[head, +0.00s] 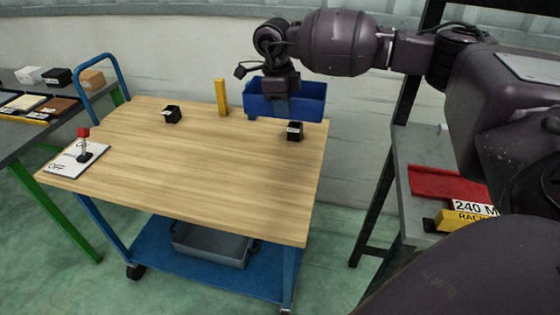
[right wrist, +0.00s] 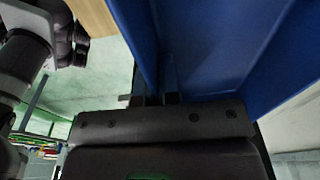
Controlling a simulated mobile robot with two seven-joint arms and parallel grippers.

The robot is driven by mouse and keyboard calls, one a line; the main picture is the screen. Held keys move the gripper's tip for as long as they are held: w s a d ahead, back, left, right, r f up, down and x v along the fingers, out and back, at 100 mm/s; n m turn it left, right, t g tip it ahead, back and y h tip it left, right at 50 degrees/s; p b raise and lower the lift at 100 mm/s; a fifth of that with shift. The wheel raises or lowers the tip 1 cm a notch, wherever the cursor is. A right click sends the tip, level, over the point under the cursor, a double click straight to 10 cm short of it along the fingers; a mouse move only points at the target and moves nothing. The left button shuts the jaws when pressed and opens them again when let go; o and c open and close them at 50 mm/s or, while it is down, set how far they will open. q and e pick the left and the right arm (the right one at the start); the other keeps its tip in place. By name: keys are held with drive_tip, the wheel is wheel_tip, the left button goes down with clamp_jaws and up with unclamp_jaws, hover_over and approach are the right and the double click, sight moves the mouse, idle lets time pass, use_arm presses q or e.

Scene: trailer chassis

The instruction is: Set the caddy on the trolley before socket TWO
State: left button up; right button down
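The blue caddy (head: 308,101) is an open bin at the far right corner of the wooden-topped trolley (head: 200,165). I cannot tell whether its base touches the top. My right gripper (head: 281,106) reaches down at the caddy's near wall. In the right wrist view the fingers (right wrist: 156,96) close around a blue wall of the caddy (right wrist: 215,45). Two small black sockets with white labels stand on the top: one at the far left (head: 172,114), one just in front of the caddy (head: 295,131). Their labels are too small to read.
A yellow post (head: 221,97) stands at the trolley's far edge. A red-knobbed lever on an OFF plate (head: 78,158) sits at the left corner. A grey bin (head: 212,244) is on the lower shelf. A side bench with a red tray (head: 450,184) stands right. The trolley's middle is clear.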

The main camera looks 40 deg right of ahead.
drive_tip(key=b, duration=0.2)
approach(284, 176)
drive_tip(key=shift+s+d+f, duration=0.15)
drive_tip(key=shift+s+d, duration=0.05)
drive_tip(key=shift+d, duration=0.05)
wheel_tip(284, 176, down, 6)
idle(0.3)
drive_tip(key=c, duration=1.3)
unclamp_jaws()
